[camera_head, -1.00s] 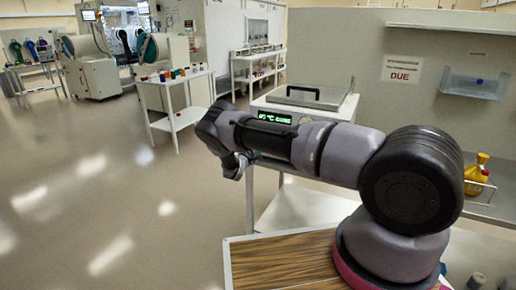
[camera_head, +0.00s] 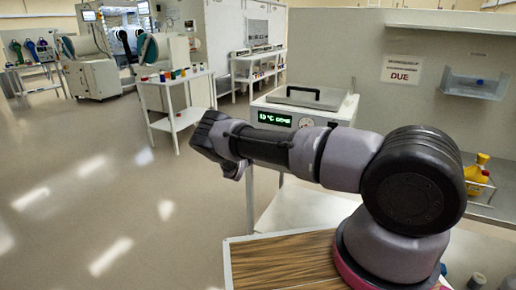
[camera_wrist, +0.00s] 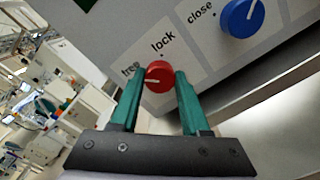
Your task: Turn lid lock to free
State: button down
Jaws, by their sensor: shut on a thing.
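The lid lock is a red knob (camera_wrist: 159,76) on a light grey panel in the wrist view. The words "free" and "lock" are printed around it, "free" to its left and "lock" above it. Its white pointer mark lies on the left side, towards "free". My gripper (camera_wrist: 160,82) is shut on the red knob, with one green finger at each side. In the head view, the bath-like machine (camera_head: 335,117) with a flat lid (camera_head: 308,97) stands behind my arm. My fingers and the red knob cannot be made out there.
A blue knob (camera_wrist: 241,17) marked "close" sits to the upper right of the red one. A lit green display (camera_head: 274,118) is on the machine's front. A white table with small bottles (camera_head: 176,82) stands farther back left. The floor at left is clear.

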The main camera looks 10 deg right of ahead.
jog(key=shift+f, duration=0.1)
jog(key=shift+c, duration=1.9)
grip_release()
jog(key=v, duration=1.1)
